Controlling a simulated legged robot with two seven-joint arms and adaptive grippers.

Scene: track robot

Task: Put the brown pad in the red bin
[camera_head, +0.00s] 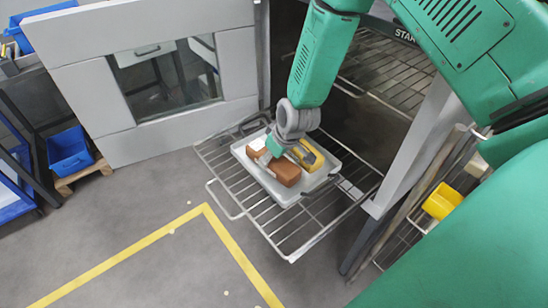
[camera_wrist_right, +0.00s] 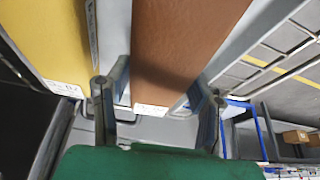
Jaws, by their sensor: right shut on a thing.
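The brown pad (camera_head: 286,173) lies in a white tray (camera_head: 322,178) on a pulled-out wire rack. It fills the middle of the right wrist view (camera_wrist_right: 180,45). My right gripper (camera_head: 272,148) reaches down over the tray, and its two fingers (camera_wrist_right: 160,100) stand on either side of the brown pad, shut on it. I cannot tell whether the pad is lifted off the tray. A yellow pad (camera_head: 312,153) lies beside it in the tray, also at the left of the wrist view (camera_wrist_right: 45,40). I see no red bin. My left gripper is not in view.
The wire rack (camera_head: 296,238) sticks out of an open grey cabinet whose windowed door (camera_head: 110,90) stands open at the left. A blue bin (camera_head: 70,150) sits on a pallet at the left. A yellow bin (camera_head: 442,200) is at the right. Floor with yellow tape (camera_head: 222,235) is clear.

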